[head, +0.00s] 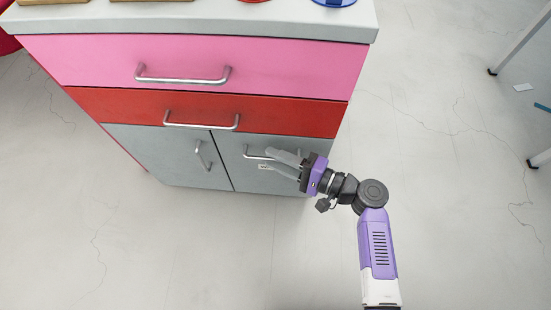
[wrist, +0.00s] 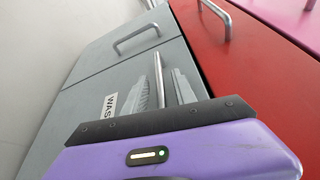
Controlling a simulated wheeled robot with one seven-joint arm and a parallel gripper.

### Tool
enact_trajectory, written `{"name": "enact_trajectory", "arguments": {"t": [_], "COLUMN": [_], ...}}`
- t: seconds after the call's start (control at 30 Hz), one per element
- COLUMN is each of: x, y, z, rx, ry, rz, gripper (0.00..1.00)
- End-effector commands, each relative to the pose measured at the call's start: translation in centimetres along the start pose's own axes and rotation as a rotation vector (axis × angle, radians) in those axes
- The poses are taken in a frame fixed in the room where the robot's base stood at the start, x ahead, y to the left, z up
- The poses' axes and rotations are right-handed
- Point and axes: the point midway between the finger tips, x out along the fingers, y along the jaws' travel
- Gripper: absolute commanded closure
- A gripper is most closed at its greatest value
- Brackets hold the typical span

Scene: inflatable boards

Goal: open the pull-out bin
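The pull-out bin is the grey lower right front (head: 245,175) of the cabinet, flush with its neighbours. A white label reading "WAS" (wrist: 110,105), partly hidden, is on it in the wrist view. Its bar handle (head: 252,155) lies horizontal near the top of the front; it also shows in the wrist view (wrist: 158,75). My gripper (head: 267,160) reaches in from the right at the handle. In the wrist view its two fingers (wrist: 160,90) are apart, one on each side of the handle bar. I cannot tell whether either finger touches it.
A grey door (head: 170,155) with an upright handle is left of the bin. A red drawer (head: 270,114) and a pink drawer (head: 260,60) with bar handles are above. Items stand on the grey worktop (head: 200,18). The floor (head: 180,250) in front is clear.

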Motion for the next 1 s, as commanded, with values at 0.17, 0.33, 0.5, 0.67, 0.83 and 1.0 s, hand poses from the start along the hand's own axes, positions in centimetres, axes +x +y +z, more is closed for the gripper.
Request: {"name": "enact_trajectory", "arguments": {"t": [0.17, 0.33, 0.5, 0.67, 0.83, 1.0], "x": [0.37, 0.34, 0.32, 0.31, 0.30, 0.29], "y": [-0.02, -0.03, -0.02, -0.01, 0.00, 0.01], "z": [0.00, 0.00, -0.01, -0.01, -0.01, -0.01], "rx": [0.000, 0.000, 0.000, -0.001, 0.000, 0.000], "ry": [0.001, 0.001, 0.001, 0.001, 0.001, 0.001], "rz": [0.000, 0.000, 0.000, 0.000, 0.000, 0.001], "gripper": [0.67, 0.73, 1.00, 1.00, 1.00, 1.00]}}
